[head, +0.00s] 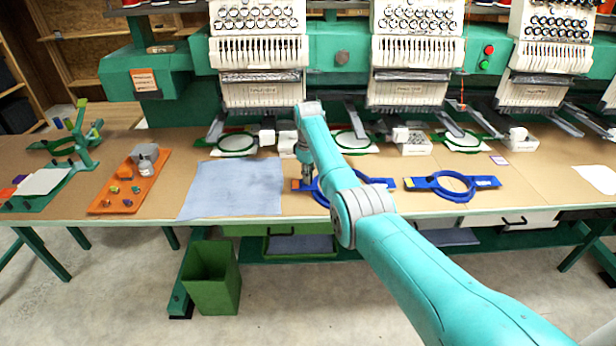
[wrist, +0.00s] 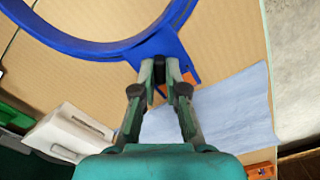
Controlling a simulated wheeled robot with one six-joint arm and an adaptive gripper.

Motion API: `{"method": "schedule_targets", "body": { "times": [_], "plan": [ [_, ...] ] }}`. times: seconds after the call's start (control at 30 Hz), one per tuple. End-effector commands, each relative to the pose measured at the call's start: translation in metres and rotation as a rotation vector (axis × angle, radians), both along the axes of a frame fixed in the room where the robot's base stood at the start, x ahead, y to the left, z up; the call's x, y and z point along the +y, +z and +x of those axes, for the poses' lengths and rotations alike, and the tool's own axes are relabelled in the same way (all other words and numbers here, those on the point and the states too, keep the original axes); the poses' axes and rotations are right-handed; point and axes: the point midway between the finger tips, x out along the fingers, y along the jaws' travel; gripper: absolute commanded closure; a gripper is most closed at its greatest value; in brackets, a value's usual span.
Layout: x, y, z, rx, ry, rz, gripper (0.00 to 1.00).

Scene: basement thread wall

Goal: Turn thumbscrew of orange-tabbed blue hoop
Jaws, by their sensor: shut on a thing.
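The orange-tabbed blue hoop (head: 377,181) lies flat on the table, its orange tab (head: 296,185) at its left end in the head view. My arm hides part of its ring. In the wrist view the blue ring (wrist: 95,47) fills the upper left. My gripper (head: 307,178) points down at the left side of this hoop. In the wrist view my gripper (wrist: 160,76) is shut on the small dark thumbscrew (wrist: 160,65) at the hoop's clamp. The fingertips hide most of the thumbscrew.
A second blue hoop (head: 482,182) lies to the right. A light blue cloth (head: 233,187) lies left of my gripper. An orange tray (head: 107,200) with small parts is farther left. Embroidery machines (head: 258,93) stand behind. A green bin (head: 212,280) stands on the floor.

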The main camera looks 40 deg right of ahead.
Motion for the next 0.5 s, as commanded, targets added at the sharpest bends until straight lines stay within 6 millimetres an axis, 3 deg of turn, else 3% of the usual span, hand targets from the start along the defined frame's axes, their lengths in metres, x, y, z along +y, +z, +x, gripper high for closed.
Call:
{"method": "schedule_targets", "body": {
  "times": [0.47, 0.5],
  "plan": [
    [-0.0003, -0.0001, -0.0002, 0.000, 0.011, 0.000, 1.00],
    [-0.0003, -0.0001, -0.0002, 0.000, 0.011, 0.000, 0.78]
  ]
}}
